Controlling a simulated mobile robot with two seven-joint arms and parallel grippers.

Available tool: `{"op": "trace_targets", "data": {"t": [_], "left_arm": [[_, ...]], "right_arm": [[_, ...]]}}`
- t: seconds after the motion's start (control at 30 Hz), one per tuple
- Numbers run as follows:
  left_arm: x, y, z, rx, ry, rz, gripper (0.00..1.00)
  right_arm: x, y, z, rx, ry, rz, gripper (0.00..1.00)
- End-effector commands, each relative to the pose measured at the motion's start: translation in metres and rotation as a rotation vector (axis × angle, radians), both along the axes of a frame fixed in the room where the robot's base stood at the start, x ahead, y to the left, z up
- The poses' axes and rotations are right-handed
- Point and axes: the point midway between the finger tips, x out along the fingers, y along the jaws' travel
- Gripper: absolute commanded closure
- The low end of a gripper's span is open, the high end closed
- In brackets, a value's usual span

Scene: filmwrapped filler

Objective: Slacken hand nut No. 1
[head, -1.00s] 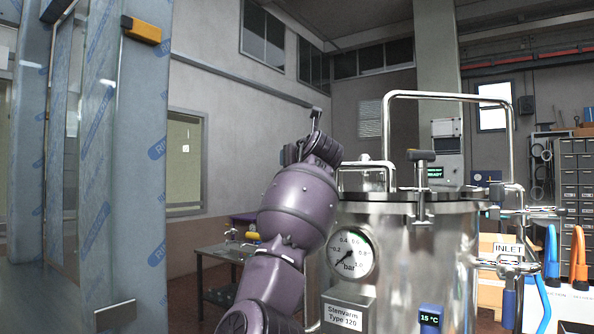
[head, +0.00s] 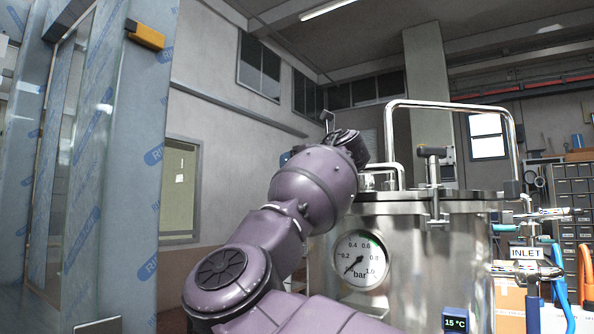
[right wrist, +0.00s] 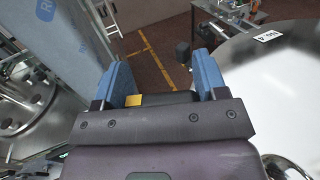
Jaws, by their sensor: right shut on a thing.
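My right arm's purple links cross the middle of the head view, the wrist at the left edge of the steel vessel's lid (head: 465,196). In the right wrist view my right gripper (right wrist: 163,62) has its two blue fingers apart, with a dark crossbar with a yellow end, a hand nut (right wrist: 133,100), between them. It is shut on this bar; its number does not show. The head view hides the grip behind the wrist. Another T-shaped hand nut (head: 435,152) stands upright at the lid's front rim. My left gripper is not in view.
A film-wrapped panel (head: 115,170) stands close on the left. A tall steel hoop handle (head: 450,104) rises over the lid. The vessel has a pressure gauge (head: 361,260) and an INLET pipe (head: 527,254) at right. A numbered label (right wrist: 268,36) lies on the lid.

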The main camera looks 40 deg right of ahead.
Motion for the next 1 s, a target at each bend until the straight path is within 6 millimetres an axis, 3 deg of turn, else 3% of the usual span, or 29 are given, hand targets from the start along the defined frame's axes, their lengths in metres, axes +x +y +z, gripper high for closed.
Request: {"op": "trace_targets", "data": {"t": [0.6,0.63,0.8,1.0], "left_arm": [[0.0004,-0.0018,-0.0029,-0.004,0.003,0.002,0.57],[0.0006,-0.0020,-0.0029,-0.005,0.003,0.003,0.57],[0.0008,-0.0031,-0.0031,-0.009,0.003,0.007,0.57],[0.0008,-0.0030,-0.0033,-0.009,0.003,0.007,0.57]], "right_arm": [[0.0003,0.0009,-0.0004,0.001,0.002,0.023,0.58],[0.0003,0.0009,-0.0004,0.001,0.002,0.023,0.33],[0.0003,0.0008,-0.0003,0.000,0.002,0.023,0.08],[0.0001,0.0008,-0.0001,0.000,0.001,0.022,0.08]]}}
